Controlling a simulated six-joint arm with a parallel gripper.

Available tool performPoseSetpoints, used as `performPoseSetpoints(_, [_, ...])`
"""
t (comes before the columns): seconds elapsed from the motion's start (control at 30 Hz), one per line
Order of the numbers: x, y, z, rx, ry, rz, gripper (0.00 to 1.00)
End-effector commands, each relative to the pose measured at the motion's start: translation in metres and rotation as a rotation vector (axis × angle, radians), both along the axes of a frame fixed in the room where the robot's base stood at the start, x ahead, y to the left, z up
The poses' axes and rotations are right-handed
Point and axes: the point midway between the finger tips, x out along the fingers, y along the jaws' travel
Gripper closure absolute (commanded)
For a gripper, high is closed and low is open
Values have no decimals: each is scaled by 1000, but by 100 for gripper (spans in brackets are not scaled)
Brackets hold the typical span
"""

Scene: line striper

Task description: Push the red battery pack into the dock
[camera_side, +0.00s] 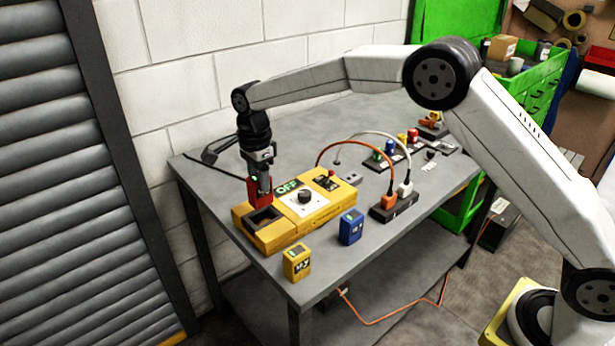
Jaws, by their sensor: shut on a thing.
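The red battery pack (253,194) is upright in my gripper (259,185), which is shut on it. The pack is just behind and left of the dock (266,220), a dark square recess in the left end of the yellow box (310,222). From this angle I cannot tell whether the pack's lower end touches the yellow box or is a little above it. Part of the pack is hidden by the gripper fingers. The box also carries a green OFF sign, a black knob and a red-tipped switch.
A yellow pack (297,262) and a blue pack (351,227) stand in front of the box. A power strip (394,207) with orange and white plugs is to the right. Coloured parts (390,150) sit farther back.

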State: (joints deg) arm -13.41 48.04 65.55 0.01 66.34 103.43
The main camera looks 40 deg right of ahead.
Motion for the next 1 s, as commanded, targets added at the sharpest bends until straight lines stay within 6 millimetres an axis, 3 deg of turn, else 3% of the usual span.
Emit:
performPoseSetpoints(0.4, [0, 0, -23, 0, 0, 0, 100])
performPoseSetpoints(1.0, [0, 0, -27, 0, -2, 0, 100])
